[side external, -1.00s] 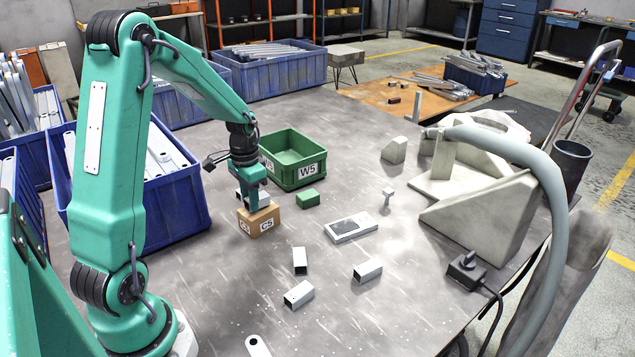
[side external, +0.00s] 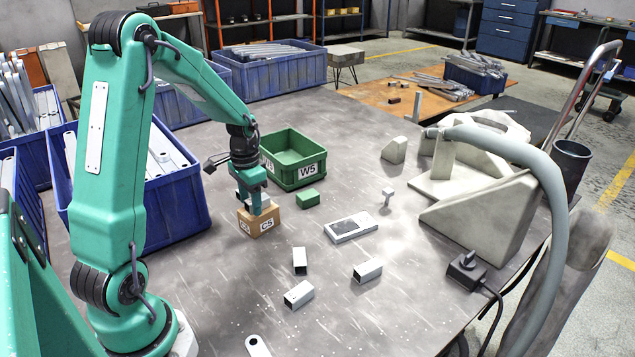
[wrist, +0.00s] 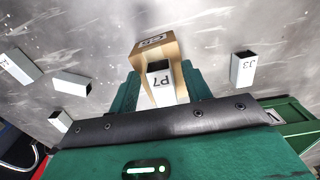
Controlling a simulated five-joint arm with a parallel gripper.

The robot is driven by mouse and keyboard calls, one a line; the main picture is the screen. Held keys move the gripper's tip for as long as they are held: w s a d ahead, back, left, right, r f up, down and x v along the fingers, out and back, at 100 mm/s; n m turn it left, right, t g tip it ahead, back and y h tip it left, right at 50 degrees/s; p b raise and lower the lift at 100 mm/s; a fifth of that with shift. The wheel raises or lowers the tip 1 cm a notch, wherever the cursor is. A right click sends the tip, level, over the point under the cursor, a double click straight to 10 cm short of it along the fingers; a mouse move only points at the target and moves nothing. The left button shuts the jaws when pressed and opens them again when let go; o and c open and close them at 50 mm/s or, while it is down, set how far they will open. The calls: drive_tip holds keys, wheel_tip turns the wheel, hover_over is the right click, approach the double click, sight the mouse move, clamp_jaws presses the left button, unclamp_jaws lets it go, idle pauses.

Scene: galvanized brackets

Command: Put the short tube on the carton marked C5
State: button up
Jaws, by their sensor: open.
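The brown carton marked C5 (side external: 252,221) stands on the table in front of the green bin. It also shows in the wrist view (wrist: 146,47). A short pale tube marked P7 (wrist: 161,86) is at the carton's top, between my fingers, with its dark open end toward the carton's marked face. My gripper (side external: 254,205) is open, low over the carton. In the wrist view its two green fingers (wrist: 161,92) stand on either side of the tube. The side view hides most of the tube behind my fingers, and I cannot tell whether they touch it.
Pale tubes lie in front, one upper (side external: 300,261), one right (side external: 367,271), one lower (side external: 298,295). A green block (side external: 307,199) and the W5 bin (side external: 308,172) are close on the right. A blue crate (side external: 180,215) stands left.

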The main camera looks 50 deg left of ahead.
wheel_tip(320, 180, up, 12)
drive_tip(key=shift+r, duration=0.15)
idle(0.6)
idle(0.4)
drive_tip(key=s+d+r+t, duration=0.2)
drive_tip(key=s+d, duration=0.4)
drive_tip(key=d, duration=0.4)
drive_tip(key=s+d+r+t, duration=0.3)
drive_tip(key=s+d, duration=0.2)
drive_tip(key=d, duration=0.5)
drive_tip(key=shift+s+d+r+t, duration=0.25)
drive_tip(key=shift+s+r+t, duration=0.05)
drive_tip(key=shift+s+r, duration=0.1)
